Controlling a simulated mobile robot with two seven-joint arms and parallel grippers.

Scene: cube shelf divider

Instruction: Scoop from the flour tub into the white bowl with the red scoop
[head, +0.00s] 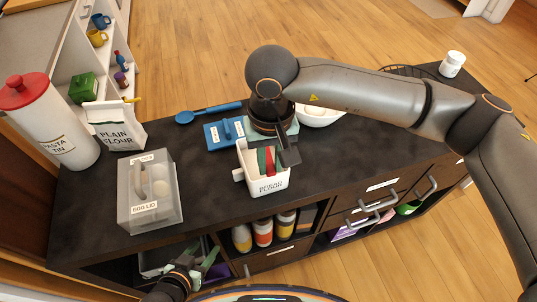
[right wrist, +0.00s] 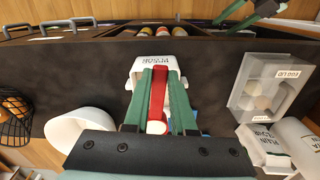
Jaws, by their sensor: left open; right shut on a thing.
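The white flour tub (head: 267,186) stands on the dark counter top, its printed label facing me. The red scoop (head: 269,162) is at the tub's opening; in the right wrist view the red scoop (right wrist: 158,92) lies between the green fingers. My right gripper (head: 272,160) is shut on it, above the tub. The scoop's lower part is hidden. The white bowl (head: 320,116) sits behind and right of the tub, partly covered by my right arm; it also shows in the right wrist view (right wrist: 66,128). My left gripper (head: 205,263) is open and empty at the counter's front edge.
The clear egg box (head: 150,212), flour bag (head: 117,133) and pasta tin (head: 62,133) stand left. A white jar (head: 452,65) is at the far right. Counter between egg box and tub is clear.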

